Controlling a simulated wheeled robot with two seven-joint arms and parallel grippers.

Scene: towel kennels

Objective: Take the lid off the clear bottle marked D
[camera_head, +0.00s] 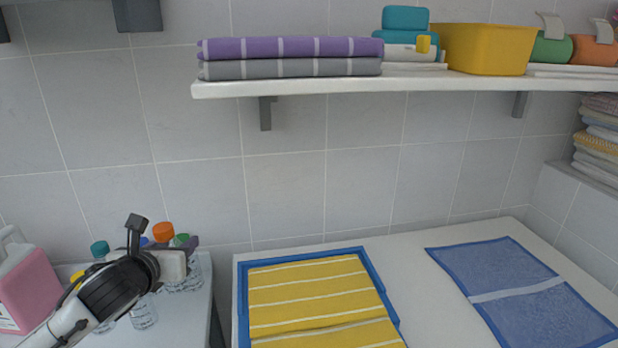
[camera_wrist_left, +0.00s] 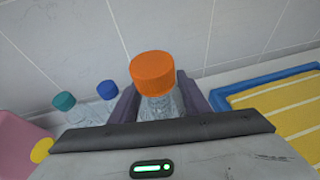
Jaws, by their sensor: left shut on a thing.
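A clear bottle with an orange lid (camera_head: 163,231) stands among other bottles on the side surface at the left. In the left wrist view its orange lid (camera_wrist_left: 152,73) is on, and the clear body (camera_wrist_left: 160,105) shows below it. My left gripper (camera_head: 172,246) is shut on this bottle, its dark fingers on both sides of the body below the lid. The letter D is not readable on any bottle, so I cannot tell by marking which bottle this is. My right gripper is not in view.
Bottles with teal (camera_head: 100,248) and green (camera_head: 181,239) lids stand close by. A pink jug (camera_head: 27,285) is at the far left. To the right are a blue-rimmed tray (camera_head: 241,300) with yellow striped cloth and a blue cloth (camera_head: 520,290). A loaded shelf (camera_head: 300,87) hangs above.

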